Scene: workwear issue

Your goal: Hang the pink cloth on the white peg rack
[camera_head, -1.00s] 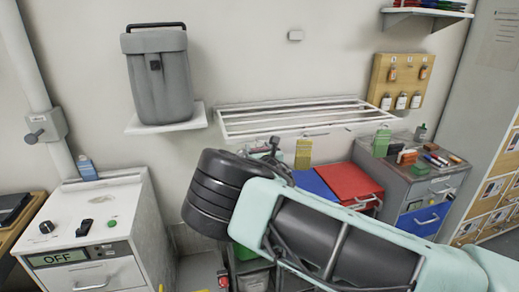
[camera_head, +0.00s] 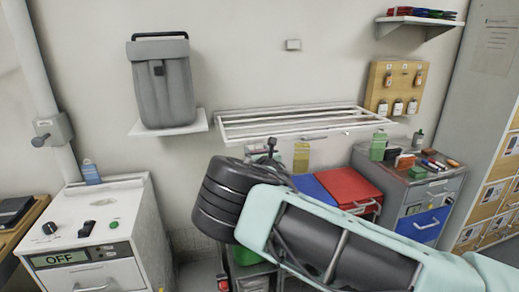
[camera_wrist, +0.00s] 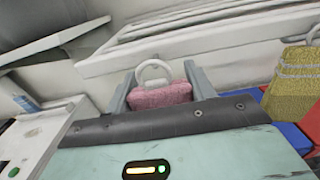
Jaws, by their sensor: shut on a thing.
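The pink cloth (camera_wrist: 162,96) with a pale ring on top shows in the wrist view. My gripper (camera_wrist: 160,86) is shut on it, one finger on each side, and the ring stands up above the cloth. The white rack (camera_head: 222,129), with several long bars, is fixed to the wall in the head view. In the wrist view the rack (camera_wrist: 92,68) is above and beyond the cloth, which looks apart from it. I cannot make out separate pegs. In the head view my arm hides the cloth and the fingers.
A yellow-green banded item (camera_wrist: 296,82) is right of the cloth in the wrist view. Below the rack are a red lid (camera_head: 348,186) and a blue lid (camera_head: 312,184). A grey bin (camera_head: 163,88) stands on a shelf at the left. A white cabinet (camera_head: 102,200) is at lower left.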

